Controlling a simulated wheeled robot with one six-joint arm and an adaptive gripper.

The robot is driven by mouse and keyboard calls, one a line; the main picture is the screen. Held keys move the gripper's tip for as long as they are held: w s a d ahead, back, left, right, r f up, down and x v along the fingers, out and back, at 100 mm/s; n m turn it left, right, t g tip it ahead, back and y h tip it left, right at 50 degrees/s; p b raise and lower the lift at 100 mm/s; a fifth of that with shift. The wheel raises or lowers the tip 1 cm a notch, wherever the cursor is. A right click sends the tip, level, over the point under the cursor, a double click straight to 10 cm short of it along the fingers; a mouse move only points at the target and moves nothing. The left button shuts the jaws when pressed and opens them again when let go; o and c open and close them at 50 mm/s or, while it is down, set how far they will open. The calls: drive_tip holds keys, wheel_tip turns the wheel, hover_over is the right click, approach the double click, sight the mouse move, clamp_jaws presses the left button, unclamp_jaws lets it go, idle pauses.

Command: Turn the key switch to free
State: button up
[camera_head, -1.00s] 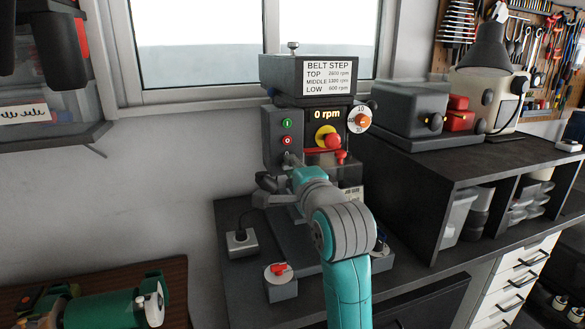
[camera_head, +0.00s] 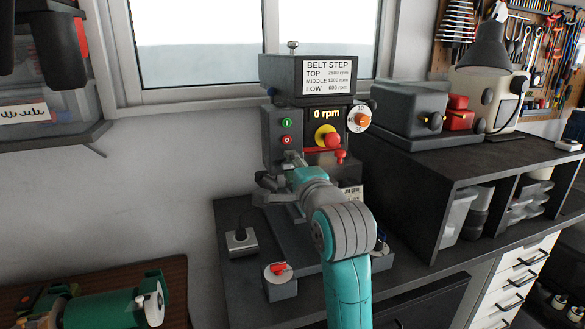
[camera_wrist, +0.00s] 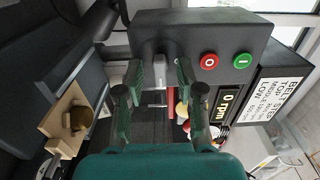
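The switch box (camera_head: 271,138) on the front of the drill machine carries a green button (camera_head: 287,123) and a red button (camera_head: 286,141). In the wrist view the box (camera_wrist: 225,37) appears turned on its side. A small silver-grey piece, apparently the key switch (camera_wrist: 158,72), sits in line with the buttons. My gripper (camera_wrist: 159,67) is open, with one dark green finger on each side of it; gaps show, and contact cannot be made out. In the head view my gripper (camera_head: 291,160) is just below the red button and hides the key. The key's labels are not readable.
The display (camera_head: 326,114) reads 0 rpm. A red-and-yellow stop knob (camera_head: 330,137) and a dial (camera_head: 358,118) are close on the right. A grey box with a red knob (camera_head: 279,270) stands in front. A black shelf unit (camera_head: 450,165) is at the right.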

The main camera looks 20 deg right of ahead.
drive_tip(key=s, duration=1.2)
drive_tip(key=s+f+n+g, duration=0.1)
drive_tip(key=s+f+n, duration=0.5)
drive_tip(key=f, duration=0.9)
drive_tip(key=s+f+n+g, duration=0.1)
drive_tip(key=s+f+n, duration=0.2)
drive_tip(key=s+f, duration=0.8)
drive_tip(key=s+f+n, duration=0.4)
drive_tip(key=s+f, duration=0.2)
drive_tip(key=s, duration=0.6)
drive_tip(key=s+f+n+g, duration=0.1)
drive_tip(key=s+f+n, duration=0.4)
drive_tip(key=s, duration=0.8)
drive_tip(key=shift+a+f, duration=0.25)
drive_tip(key=shift+f, duration=0.2)
drive_tip(key=shift+w, duration=0.15)
